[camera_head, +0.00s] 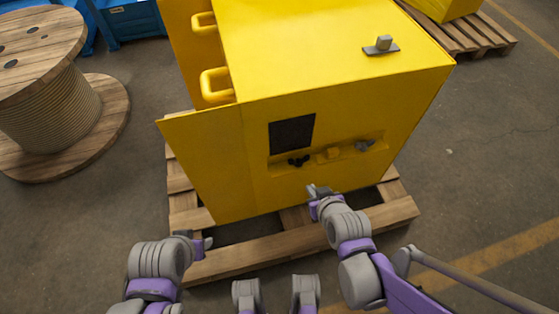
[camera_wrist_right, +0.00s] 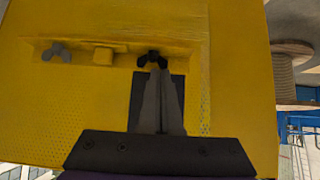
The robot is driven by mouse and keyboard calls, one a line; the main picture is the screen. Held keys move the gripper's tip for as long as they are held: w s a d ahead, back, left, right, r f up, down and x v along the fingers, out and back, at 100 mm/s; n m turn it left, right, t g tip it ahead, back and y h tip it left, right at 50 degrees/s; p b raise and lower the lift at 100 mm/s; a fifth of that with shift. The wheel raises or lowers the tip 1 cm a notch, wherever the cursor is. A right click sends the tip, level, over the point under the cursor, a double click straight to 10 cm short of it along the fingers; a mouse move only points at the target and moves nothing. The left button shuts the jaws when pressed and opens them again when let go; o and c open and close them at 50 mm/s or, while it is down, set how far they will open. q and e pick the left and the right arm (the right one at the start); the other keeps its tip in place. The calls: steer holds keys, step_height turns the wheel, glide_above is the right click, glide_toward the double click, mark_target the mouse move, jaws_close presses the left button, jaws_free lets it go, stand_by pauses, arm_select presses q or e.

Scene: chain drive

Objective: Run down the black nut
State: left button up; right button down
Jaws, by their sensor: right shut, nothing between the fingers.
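The black nut (camera_head: 299,161) is a small wing-shaped nut in the recessed strip on the front of the yellow cabinet (camera_head: 222,180), below a dark panel. A yellow nut (camera_head: 333,152) and a grey nut (camera_head: 365,145) sit to its right. My right gripper (camera_head: 318,190) is in front of the cabinet, below the strip. In the right wrist view its fingers (camera_wrist_right: 159,74) are together and empty, their tips lined up with the black nut (camera_wrist_right: 152,59); whether they touch it I cannot tell. My left gripper (camera_head: 204,242) is low at the left, away from the nuts; its fingers are unclear.
The cabinet stands on a wooden pallet (camera_head: 255,254). The dark panel (camera_head: 292,132) is above the black nut. A yellow door with handles (camera_head: 215,85) stands open at the left. A wooden cable reel (camera_head: 50,105) is further left.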

steer(key=b, duration=0.4)
glide_toward(293, 164)
step_height(293, 164, down, 4)
steer(key=w, duration=0.3)
steer(key=shift+w+a, duration=0.1)
steer(key=shift+a, duration=0.2)
steer(key=shift+w+a, duration=0.15)
steer(key=shift+w, duration=0.4)
arm_select(q)
steer(key=f, duration=0.5)
steer(key=shift+w+a, duration=0.25)
steer(key=shift+w, duration=0.05)
steer(key=shift+d+r, duration=0.1)
